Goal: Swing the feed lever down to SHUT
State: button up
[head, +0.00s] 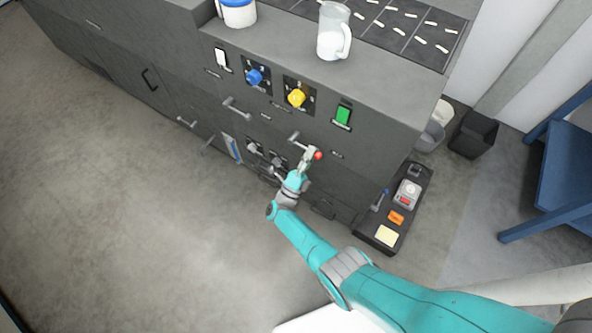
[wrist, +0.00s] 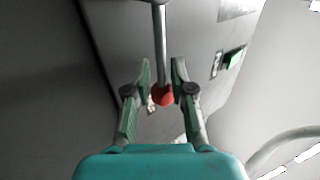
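The feed lever is a grey rod (wrist: 159,40) with a red ball knob (wrist: 163,95). In the wrist view the rod comes down from the top and the knob lies between the two fingers. My gripper (wrist: 161,64) is open, with a gap on each side of the rod. In the head view the red knob (head: 318,155) shows at the front of the dark cabinet, right at my gripper (head: 310,162). My gripper hides most of the lever there. I cannot read a SHUT mark or tell if a finger touches the knob.
The cabinet front carries a blue knob (head: 254,77), a yellow knob (head: 297,98), a green switch (head: 343,116) and a grey handle (head: 237,107). A jug (head: 333,40) stands on top. A low control box (head: 370,232) sits at right. Floor at left is clear.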

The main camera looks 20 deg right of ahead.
jog(key=s+a+f, duration=0.2)
jog(key=s+a, duration=0.7)
jog(key=a, duration=0.3)
jog(key=shift+a+f, duration=0.2)
jog(key=shift+a, duration=0.15)
dwell(0.5)
jog(key=s+d+n+t+y, duration=0.7)
jog(key=s+d+n+y, duration=0.3)
jog(key=s+n+y, duration=0.4)
jog(key=s+a+r+n+g+y, duration=0.1)
jog(key=s+r+n+g+y, duration=0.5)
jog(key=s+r+n, duration=0.9)
jog(key=s+r, duration=0.4)
jog(key=r, duration=0.2)
jog(key=shift+a+r, duration=0.15)
jog(key=shift+r, duration=0.15)
jog(key=shift+s, duration=0.1)
